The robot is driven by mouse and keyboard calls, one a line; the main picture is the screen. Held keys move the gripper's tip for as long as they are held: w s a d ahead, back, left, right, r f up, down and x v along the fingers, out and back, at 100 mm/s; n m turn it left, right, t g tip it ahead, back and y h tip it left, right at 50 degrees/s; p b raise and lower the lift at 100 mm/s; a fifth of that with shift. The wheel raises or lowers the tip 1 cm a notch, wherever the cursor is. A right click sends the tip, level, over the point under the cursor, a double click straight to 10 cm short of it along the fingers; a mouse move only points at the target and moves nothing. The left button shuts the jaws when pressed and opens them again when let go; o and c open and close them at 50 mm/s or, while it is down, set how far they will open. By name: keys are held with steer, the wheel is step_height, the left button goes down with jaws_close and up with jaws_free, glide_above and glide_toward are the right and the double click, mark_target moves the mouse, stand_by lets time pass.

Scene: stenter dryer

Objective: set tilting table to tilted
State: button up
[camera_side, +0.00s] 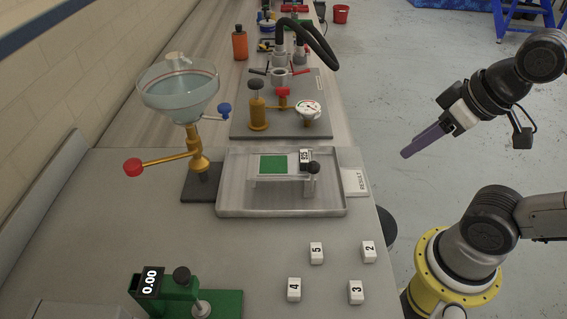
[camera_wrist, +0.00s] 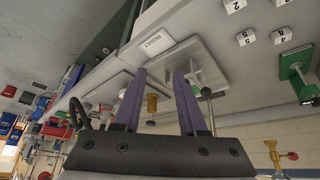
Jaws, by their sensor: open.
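In the side view, what looks like the tilting table is a small clear stand (camera_side: 262,184) with a green square (camera_side: 273,165) on top. It stands inside a shallow pale tray (camera_side: 232,208). A black knob (camera_side: 313,167) and a small number block (camera_side: 305,156) are at its right end. Its top looks about level. My gripper (camera_side: 410,152) has purple fingers and hangs in the air to the right of the bench, well apart from the stand. In the wrist view, my gripper (camera_wrist: 160,82) has its fingers spread with nothing between them. The tray's details are partly hidden there behind the fingers.
White numbered blocks (camera_side: 316,253) lie on the front bench. A green device with a display (camera_side: 150,281) stands at front left. A glass bowl (camera_side: 178,92) on a brass stand with a red-knobbed lever (camera_side: 133,167) is left of the tray. A gauge (camera_side: 307,112) stands behind.

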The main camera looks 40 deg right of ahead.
steer(key=shift+s+f, duration=0.15)
steer(key=shift+s, duration=0.1)
steer(key=shift+c, duration=1.2)
step_height(320, 180, up, 3)
steer(key=shift+w+n+g, duration=0.1)
steer(key=shift+n+g, duration=0.2)
jaws_close()
steer(key=w+a+r+n+g, duration=0.3)
steer(key=w+a+r, duration=0.1)
steer(key=w+r, duration=0.5)
steer(key=w+a+f+n+g, duration=0.3)
steer(key=w+a+f, duration=0.2)
steer(key=w+a, duration=0.6)
steer(key=shift+w+a+f+n+h, duration=0.15)
steer(key=shift+w+a+n+h, duration=0.15)
steer(key=shift+a, duration=0.45)
